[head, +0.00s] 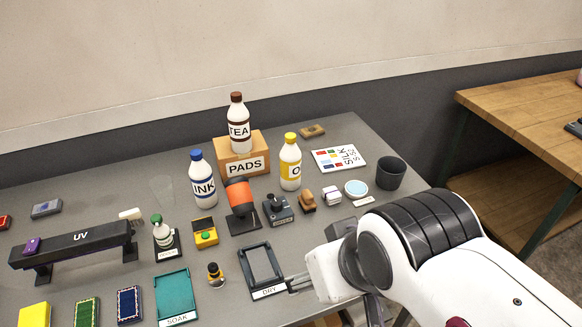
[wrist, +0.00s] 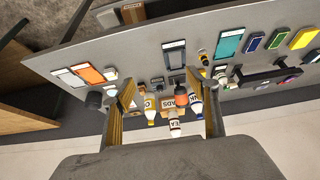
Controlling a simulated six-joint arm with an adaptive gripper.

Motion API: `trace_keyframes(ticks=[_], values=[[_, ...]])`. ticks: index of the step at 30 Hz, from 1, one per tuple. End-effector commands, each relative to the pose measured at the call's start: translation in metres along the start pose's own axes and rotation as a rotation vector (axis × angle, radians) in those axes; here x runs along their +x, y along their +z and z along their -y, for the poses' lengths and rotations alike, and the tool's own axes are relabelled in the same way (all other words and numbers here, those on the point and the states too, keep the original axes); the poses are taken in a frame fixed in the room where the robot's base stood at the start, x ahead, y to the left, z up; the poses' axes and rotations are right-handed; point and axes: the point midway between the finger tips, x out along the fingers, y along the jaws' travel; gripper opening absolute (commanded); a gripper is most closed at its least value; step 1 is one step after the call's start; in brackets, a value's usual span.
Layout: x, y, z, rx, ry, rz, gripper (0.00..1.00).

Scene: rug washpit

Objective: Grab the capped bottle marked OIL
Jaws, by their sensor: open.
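A white bottle with a yellow cap (head: 290,165) stands upright on the grey table, right of the cardboard box. Its yellow label shows an "O"; the rest is turned out of sight. In the wrist view the bottle (wrist: 150,106) appears upside down, between my fingers in the picture but well beyond them. My gripper (head: 300,284) is low in the head view near the DRY tray, partly hidden by my wrist. In the wrist view my gripper (wrist: 168,108) shows two widely parted fingers with nothing held.
A blue-capped INK bottle (head: 203,180) and a brown-capped TEA bottle (head: 238,125) on the PADS box (head: 242,165) stand close by. An orange-headed device (head: 241,198), small stamps, a dark cup (head: 391,173) and a DRY tray (head: 262,265) surround the bottle.

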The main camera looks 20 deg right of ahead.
Motion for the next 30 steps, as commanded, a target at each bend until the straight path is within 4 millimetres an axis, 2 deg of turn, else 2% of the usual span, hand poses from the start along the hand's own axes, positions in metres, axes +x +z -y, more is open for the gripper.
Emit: trace_keyframes(ticks=[14,16,30], values=[[0.0,0.0,0.0,0.0,0.0,0.0,0.59],[0.0,0.0,0.0,0.0,0.0,0.0,0.41],[0.0021,-0.0046,-0.001,0.001,0.003,-0.007,0.41]])
